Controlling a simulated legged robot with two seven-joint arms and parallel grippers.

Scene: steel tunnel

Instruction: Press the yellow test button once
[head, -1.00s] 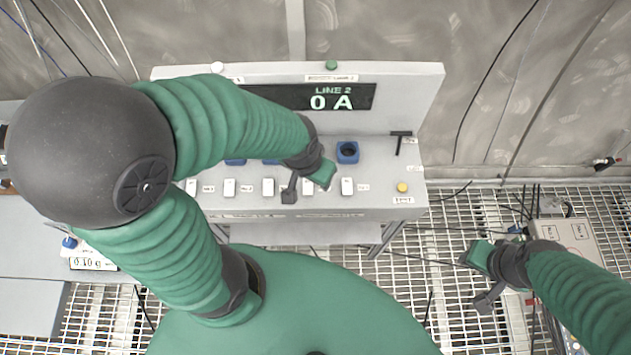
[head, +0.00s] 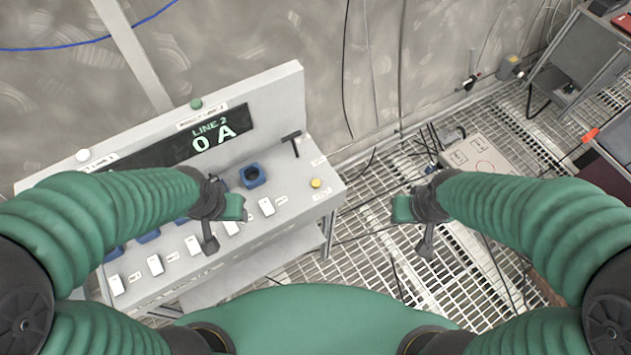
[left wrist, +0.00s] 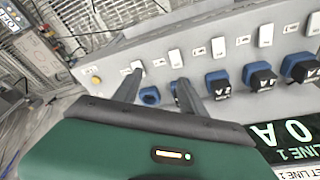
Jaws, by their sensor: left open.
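The yellow button (head: 316,183) sits at the right end of a grey console's sloped top (head: 292,192), above a small label. It also shows in the left wrist view (left wrist: 96,81), to the left of the fingers. My left gripper (head: 210,245) is over the console's front row of white switches, left of the button and apart from it. Its fingers (left wrist: 158,82) are open with nothing between them. My right gripper (head: 426,250) hangs over the grated floor, right of the console and clear of the button. Its finger gap cannot be made out.
The console's display (head: 205,135) reads LINE 2, 0 A. A blue socket (head: 252,175) and a black T-shaped handle (head: 291,138) stand near the button. White switches (head: 267,206) line the front. A pale box (head: 475,155) and cables lie on the grating to the right.

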